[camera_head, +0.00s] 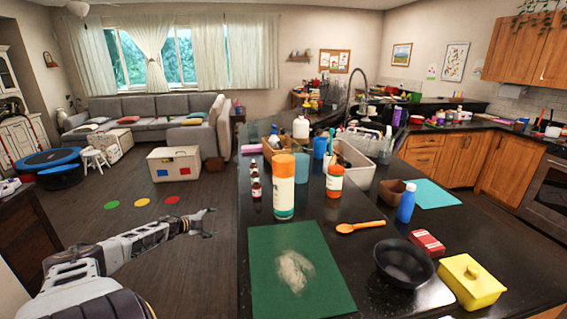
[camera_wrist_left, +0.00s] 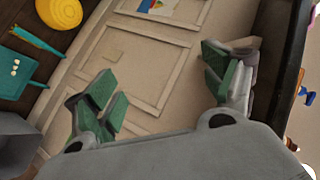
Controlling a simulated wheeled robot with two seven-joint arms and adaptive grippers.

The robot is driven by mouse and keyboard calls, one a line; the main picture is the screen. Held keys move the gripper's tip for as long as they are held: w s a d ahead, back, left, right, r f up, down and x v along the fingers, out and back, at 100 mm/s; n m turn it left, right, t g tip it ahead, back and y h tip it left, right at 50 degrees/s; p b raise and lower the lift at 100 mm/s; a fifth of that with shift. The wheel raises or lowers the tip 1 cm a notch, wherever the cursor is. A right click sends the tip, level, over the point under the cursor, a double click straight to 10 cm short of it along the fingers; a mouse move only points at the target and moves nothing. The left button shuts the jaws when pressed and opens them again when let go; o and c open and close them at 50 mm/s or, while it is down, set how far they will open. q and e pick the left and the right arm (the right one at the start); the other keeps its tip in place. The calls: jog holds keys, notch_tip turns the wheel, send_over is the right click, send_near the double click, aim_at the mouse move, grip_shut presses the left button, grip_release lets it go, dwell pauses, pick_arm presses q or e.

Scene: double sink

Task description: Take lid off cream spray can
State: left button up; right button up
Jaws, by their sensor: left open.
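A tall orange and cream can (camera_head: 284,187), which looks like the spray can, stands upright on the dark counter (camera_head: 345,228) behind a green mat. My left gripper (camera_head: 207,222) is left of the counter, over the floor, apart from the can. In the left wrist view its green-padded fingers (camera_wrist_left: 163,92) are spread wide with nothing between them. The can does not show in that view. My right gripper is not in view.
The green mat (camera_head: 308,290) with a pale patch lies on the near counter. An orange bottle (camera_head: 334,182) stands right of the can, small brown bottles (camera_head: 256,185) left of it. An orange spoon (camera_head: 360,226), black bowl (camera_head: 403,262) and yellow dish (camera_head: 470,282) lie to the right.

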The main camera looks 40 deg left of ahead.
pick_arm(q)
jog(key=w+d+r+m+h, duration=0.1)
jog(key=w+r+m+h, duration=0.15)
jog(key=r, duration=0.65)
jog(key=w+d+r+m+h, duration=0.15)
jog(key=w+r, duration=0.25)
jog(key=r, duration=0.4)
notch_tip(320, 180, up, 36)
jog(key=m+g+y+p, duration=0.3)
jog(key=m+g+p, duration=0.1)
jog(key=m+g, duration=0.85)
send_over(283, 158)
jog(key=shift+s+d+r+n, duration=0.1)
jog(key=shift+s+n, duration=0.1)
jog(key=shift+n, duration=0.25)
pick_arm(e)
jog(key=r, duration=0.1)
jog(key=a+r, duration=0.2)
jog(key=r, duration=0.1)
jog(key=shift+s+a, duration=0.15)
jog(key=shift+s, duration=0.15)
pick_arm(q)
jog(key=shift+f+p, duration=0.3)
jog(key=shift+f, duration=4.05)
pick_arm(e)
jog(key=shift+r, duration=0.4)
